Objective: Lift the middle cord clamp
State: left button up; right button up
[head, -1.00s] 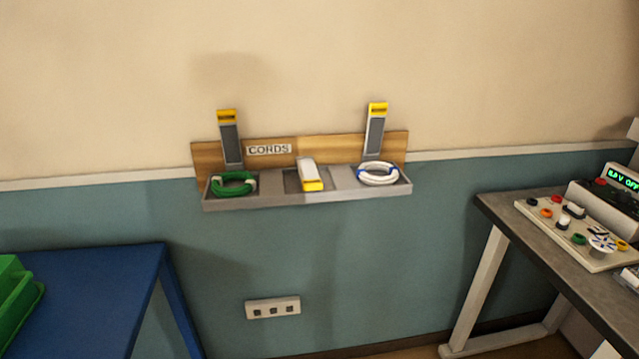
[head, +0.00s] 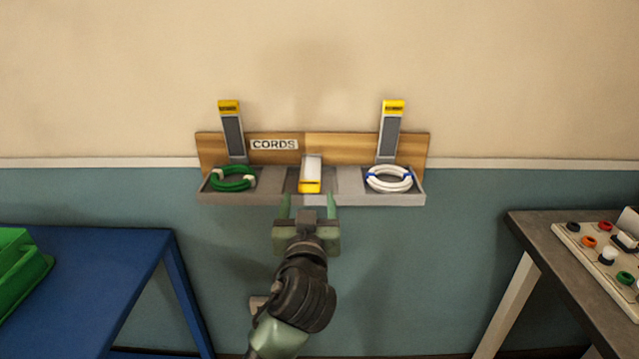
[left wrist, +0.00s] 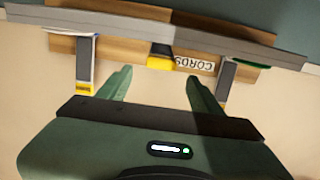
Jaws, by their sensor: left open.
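The middle cord clamp (head: 311,172) is a white lever with a yellow end, lowered over the centre compartment of the grey tray on the wall. Its yellow end also shows in the left wrist view (left wrist: 160,57). The left clamp (head: 232,130) and right clamp (head: 390,130) stand raised. My left gripper (head: 309,200) is open and empty, just below and in front of the middle clamp, with its fingers apart on either side of the clamp's line. In the left wrist view, the gripper (left wrist: 153,85) points toward the clamp without visible contact. My right gripper is not in view.
A green cord coil (head: 233,179) lies in the left compartment and a white coil (head: 389,179) in the right one. A wooden board (head: 350,147) labelled CORDS backs the grey tray (head: 408,200). A blue table (head: 100,265) stands left, a grey bench (head: 560,265) right.

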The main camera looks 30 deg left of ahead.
aim_at(309, 188)
pick_arm(q)
jog(key=p+x, duration=0.1)
jog(key=x, duration=0.6)
jog(key=shift+w+a, duration=0.15)
jog(key=shift+a, duration=0.05)
jog(key=shift+c, duration=0.3)
grip_shut()
